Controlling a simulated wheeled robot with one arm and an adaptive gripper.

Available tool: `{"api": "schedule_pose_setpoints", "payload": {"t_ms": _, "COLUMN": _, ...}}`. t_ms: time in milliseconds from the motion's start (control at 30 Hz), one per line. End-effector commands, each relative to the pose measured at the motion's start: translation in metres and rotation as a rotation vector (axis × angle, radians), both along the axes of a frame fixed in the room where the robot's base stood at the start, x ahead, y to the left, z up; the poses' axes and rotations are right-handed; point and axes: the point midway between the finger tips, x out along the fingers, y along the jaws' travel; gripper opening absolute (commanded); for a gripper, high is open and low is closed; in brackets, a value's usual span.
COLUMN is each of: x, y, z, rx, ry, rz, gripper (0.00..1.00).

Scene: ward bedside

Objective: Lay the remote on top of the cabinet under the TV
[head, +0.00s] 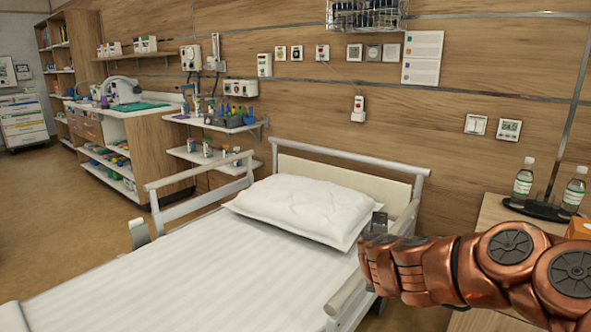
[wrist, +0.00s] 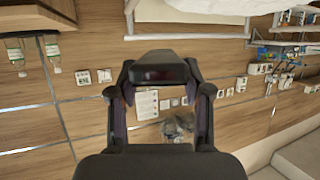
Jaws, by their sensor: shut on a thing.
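The remote (wrist: 160,72) appears as a dark block spanning the space between the fingertips in the wrist view; its buttons do not show. My gripper (wrist: 163,82) is shut on it, with one finger on each side. In the head view my gripper (head: 376,223) is small and mostly hidden behind my copper arm, in front of the pillow's right end. The remote cannot be made out clearly there. Neither the TV nor the cabinet under it can be identified in these views.
A bed (head: 190,270) with a pillow (head: 300,207) and side rails fills the middle. A bedside table (head: 495,212) with two bottles on a dark tray (head: 540,208) stands at right. Shelves and a counter (head: 150,125) line the wall at left. Open floor (head: 60,200) lies at far left.

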Motion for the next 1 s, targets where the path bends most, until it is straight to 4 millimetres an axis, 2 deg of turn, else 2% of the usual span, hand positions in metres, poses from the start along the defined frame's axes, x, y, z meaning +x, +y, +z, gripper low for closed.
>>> {"api": "schedule_pose_setpoints", "payload": {"t_ms": 33, "x": -0.008, "y": 0.011, "z": 0.001, "rx": 0.001, "ry": 0.000, "rz": 0.008, "gripper": 0.11}}
{"api": "schedule_pose_setpoints", "payload": {"t_ms": 267, "x": -0.038, "y": 0.040, "z": 0.002, "rx": 0.001, "ry": 0.000, "rz": 0.005, "gripper": 0.11}}
{"api": "schedule_pose_setpoints", "payload": {"t_ms": 300, "x": -0.036, "y": 0.037, "z": 0.011, "rx": 0.000, "ry": 0.001, "rz": 0.000, "gripper": 0.11}}
{"api": "schedule_pose_setpoints", "payload": {"t_ms": 667, "x": -0.035, "y": 0.036, "z": 0.055, "rx": 0.001, "ry": 0.000, "rz": 0.000, "gripper": 0.11}}
{"api": "schedule_pose_setpoints", "payload": {"t_ms": 1000, "x": -0.035, "y": 0.036, "z": 0.118, "rx": 0.001, "ry": 0.001, "rz": 0.000, "gripper": 0.11}}
